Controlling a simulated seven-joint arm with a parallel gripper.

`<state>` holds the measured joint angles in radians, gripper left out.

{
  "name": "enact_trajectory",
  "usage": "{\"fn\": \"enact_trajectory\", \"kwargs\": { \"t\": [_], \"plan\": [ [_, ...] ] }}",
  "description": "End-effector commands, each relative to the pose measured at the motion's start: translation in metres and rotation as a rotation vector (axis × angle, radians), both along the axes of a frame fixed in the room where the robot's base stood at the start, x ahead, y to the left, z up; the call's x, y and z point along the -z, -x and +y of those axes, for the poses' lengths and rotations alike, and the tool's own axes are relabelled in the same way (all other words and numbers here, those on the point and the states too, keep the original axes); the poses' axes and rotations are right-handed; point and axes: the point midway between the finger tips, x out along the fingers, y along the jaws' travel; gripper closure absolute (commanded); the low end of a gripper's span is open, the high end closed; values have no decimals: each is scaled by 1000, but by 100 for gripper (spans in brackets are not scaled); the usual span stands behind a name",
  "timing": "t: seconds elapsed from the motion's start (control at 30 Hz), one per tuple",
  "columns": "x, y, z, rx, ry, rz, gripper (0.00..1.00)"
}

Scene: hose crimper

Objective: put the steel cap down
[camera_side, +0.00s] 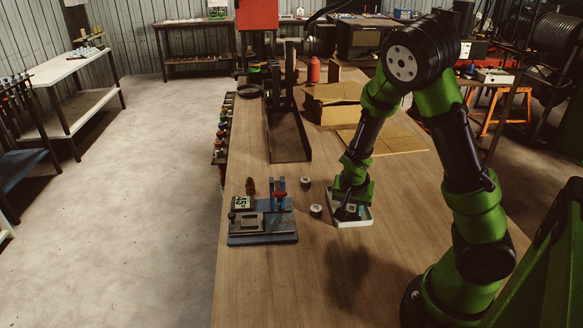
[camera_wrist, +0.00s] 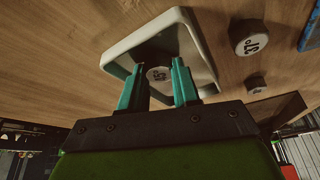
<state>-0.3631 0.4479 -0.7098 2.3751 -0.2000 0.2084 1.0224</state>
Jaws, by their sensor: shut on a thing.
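My gripper (camera_wrist: 159,70) is shut on a small round steel cap (camera_wrist: 158,75) with dark markings on its face. The cap sits between the two teal fingertips. In the wrist view, it shows against the inside of a white, shallow tray (camera_wrist: 204,62). In the side view, my gripper (camera_side: 348,211) points down at the white tray (camera_side: 367,217) on the wooden bench. I cannot tell whether the cap touches the tray floor. Two more round caps (camera_wrist: 252,40) (camera_wrist: 255,86) stand on the bench beside the tray.
A dark channel-shaped stand (camera_side: 288,140) and cardboard (camera_side: 385,140) lie farther back. The bench (camera_side: 270,290) is clear at the front.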

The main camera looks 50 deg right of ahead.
Motion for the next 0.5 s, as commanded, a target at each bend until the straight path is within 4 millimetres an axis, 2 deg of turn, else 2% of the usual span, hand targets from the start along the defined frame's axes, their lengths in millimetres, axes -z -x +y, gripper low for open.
{"fn": "enact_trajectory", "kwargs": {
  "t": [0.17, 0.2, 0.37, 0.5],
  "plan": [
    [3, 0, 0, -1, 0, 1, 100],
    [3, 0, 0, -1, 0, 0, 66],
    [3, 0, 0, -1, 0, 0, 44],
    [3, 0, 0, -1, 0, 0, 44]
  ]
}}
